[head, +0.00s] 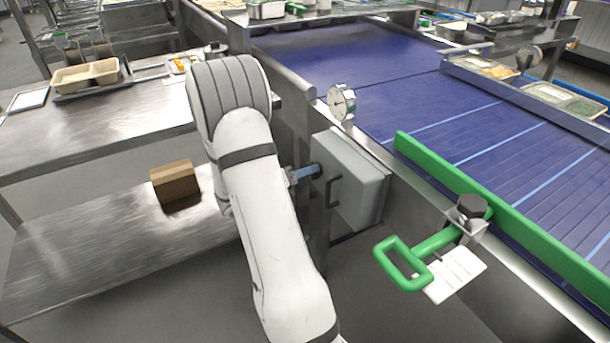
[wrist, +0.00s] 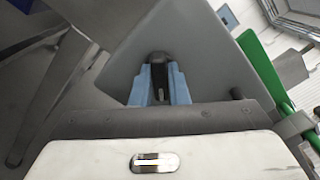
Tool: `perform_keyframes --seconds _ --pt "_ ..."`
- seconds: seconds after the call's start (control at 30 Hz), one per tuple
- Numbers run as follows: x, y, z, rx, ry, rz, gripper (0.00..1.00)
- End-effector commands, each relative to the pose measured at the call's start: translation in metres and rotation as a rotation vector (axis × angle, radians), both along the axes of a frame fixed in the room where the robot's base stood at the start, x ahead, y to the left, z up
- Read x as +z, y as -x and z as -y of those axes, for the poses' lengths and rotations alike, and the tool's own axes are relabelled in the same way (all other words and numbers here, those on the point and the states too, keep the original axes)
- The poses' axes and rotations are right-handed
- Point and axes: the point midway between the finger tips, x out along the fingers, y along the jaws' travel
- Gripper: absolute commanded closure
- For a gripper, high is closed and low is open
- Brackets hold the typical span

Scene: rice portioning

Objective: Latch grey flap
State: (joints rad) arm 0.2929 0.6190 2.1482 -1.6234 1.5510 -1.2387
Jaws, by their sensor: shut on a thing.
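The grey flap (head: 356,182) is a box-like panel on the side of the conveyor frame, and it fills much of the wrist view (wrist: 205,45). A black bar handle (head: 334,191) stands on its face. My gripper (head: 313,170) has blue fingers and is at the flap's left edge. In the wrist view the fingers (wrist: 158,72) are shut on a dark latch knob (wrist: 158,58) in front of the grey panel. The fingers hide the knob's lower part. I cannot tell whether the latch is engaged.
A green guide rail (head: 500,210) and green handle (head: 403,265) with a white card (head: 457,276) are to the right. A dial gauge (head: 341,102) sits above the flap. A brown box (head: 174,182) lies on the lower steel shelf (head: 120,250) at left.

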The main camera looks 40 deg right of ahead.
Motion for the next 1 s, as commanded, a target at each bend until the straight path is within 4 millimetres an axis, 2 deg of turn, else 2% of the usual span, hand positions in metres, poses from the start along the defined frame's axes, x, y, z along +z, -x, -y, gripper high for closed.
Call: perform_keyframes --seconds 0.03,0.2,0.6,1.0 --pt "-0.0052 0.0010 -0.0002 -0.001 0.003 0.032 1.00" --pt "-0.0044 0.0010 -0.0002 -0.001 0.022 0.114 1.00" --pt "-0.0047 0.0010 -0.0004 -0.001 0.028 0.144 1.00" --pt "-0.0054 0.0007 -0.0006 -0.001 0.083 0.370 1.00"
